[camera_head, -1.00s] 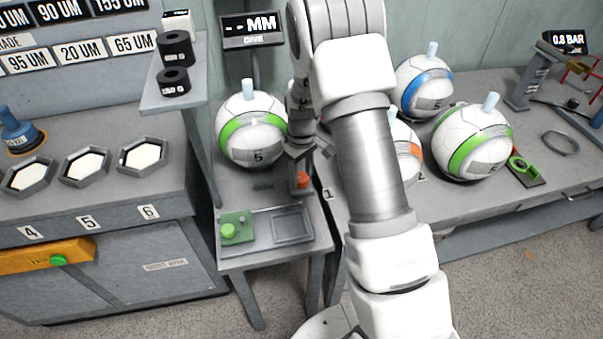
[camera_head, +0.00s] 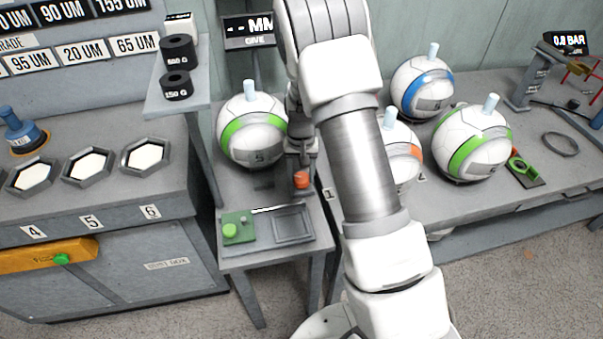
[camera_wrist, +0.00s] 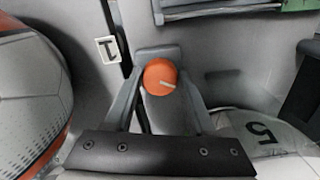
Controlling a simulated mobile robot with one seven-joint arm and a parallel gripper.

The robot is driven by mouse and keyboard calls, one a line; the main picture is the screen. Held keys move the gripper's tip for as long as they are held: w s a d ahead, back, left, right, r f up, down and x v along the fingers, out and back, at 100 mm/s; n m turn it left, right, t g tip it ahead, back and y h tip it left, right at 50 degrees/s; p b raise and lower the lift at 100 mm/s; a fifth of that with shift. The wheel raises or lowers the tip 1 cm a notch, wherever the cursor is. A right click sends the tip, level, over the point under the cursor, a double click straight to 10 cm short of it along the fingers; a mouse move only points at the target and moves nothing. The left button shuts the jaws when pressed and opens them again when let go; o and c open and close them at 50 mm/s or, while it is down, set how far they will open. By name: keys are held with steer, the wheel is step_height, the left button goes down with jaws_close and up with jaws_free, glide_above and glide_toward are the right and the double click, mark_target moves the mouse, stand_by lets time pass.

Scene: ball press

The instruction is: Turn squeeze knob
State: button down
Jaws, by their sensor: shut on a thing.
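The squeeze knob is a round orange knob (camera_head: 302,180) with a pale mark on its face. It stands on the small grey stand (camera_head: 222,199) in the middle of the head view, in front of the green-banded ball. In the wrist view the knob (camera_wrist: 160,77) sits between my fingertips, its pale mark pointing to the right. My gripper (camera_wrist: 160,84) points down at it, with a finger at each side, shut on the knob. In the head view my gripper (camera_head: 302,168) is partly hidden by my arm, directly above the knob.
The green-banded ball (camera_head: 252,130) stands behind the knob. A green panel with a button (camera_head: 230,230) and a shallow grey tray (camera_head: 292,225) lie in front. More balls (camera_head: 472,142) stand on the right bench. Black weights (camera_head: 176,85) sit on a shelf at left.

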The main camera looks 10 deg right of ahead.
mark_target(301, 178)
steer(key=shift+m, duration=0.6)
steer(key=c, duration=1.6)
jaws_free()
steer(key=c, duration=1.6)
jaws_free()
steer(key=shift+c, duration=1.2)
jaws_free()
step_height(301, 178, up, 18)
steer(key=p, duration=0.2)
steer(key=shift+f+p, duration=0.25)
steer(key=shift+p, duration=0.05)
